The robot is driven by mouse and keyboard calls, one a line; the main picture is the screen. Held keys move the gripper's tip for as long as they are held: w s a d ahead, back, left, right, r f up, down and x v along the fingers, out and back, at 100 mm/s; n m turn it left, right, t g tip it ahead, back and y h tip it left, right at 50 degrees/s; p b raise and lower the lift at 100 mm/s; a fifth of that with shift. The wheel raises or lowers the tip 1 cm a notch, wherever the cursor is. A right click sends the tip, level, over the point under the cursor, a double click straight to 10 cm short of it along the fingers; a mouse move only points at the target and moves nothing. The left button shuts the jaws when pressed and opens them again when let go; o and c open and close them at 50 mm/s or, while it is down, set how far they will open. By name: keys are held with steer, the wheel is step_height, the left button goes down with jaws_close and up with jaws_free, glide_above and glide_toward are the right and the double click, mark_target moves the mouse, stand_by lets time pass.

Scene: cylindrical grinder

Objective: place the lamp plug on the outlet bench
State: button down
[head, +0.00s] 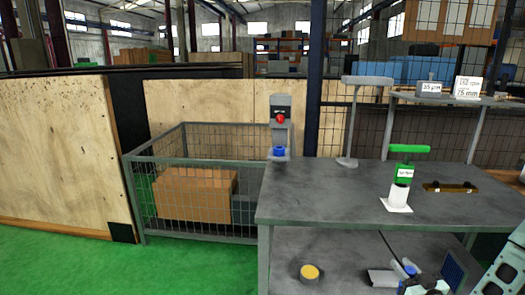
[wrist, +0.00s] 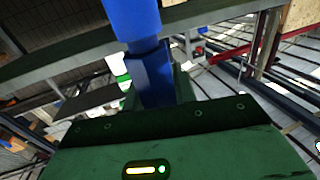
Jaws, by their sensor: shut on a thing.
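My gripper (head: 404,272) is low at the right in the head view, in front of the bench's lower shelf and below the top. It is shut on a blue piece that I take to be the lamp plug (wrist: 130,18); a dark cable rises beside it in the head view. The wrist view shows the blue piece upright beyond the green gripper body; the fingertips are hard to make out. The grey bench (head: 325,205), which I take to be the outlet bench, fills the lower right. A grey post unit (head: 280,112) with a red knob and blue base stands at its back left corner.
On the bench top stand a green-topped item (head: 405,168) on white paper, a dark bar (head: 450,187) and a grey T-shaped stand (head: 352,130). A yellow disc (head: 310,272) lies on the lower shelf. A mesh cage (head: 150,222) stands left. The top's front left is clear.

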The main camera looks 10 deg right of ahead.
steer(key=s+a+f, duration=0.1)
steer(key=s+a, duration=0.2)
steer(key=a, duration=0.4)
steer(key=s+a+f, duration=0.1)
steer(key=s+a, duration=0.2)
steer(key=a, duration=0.5)
steer(key=shift+f, duration=0.3)
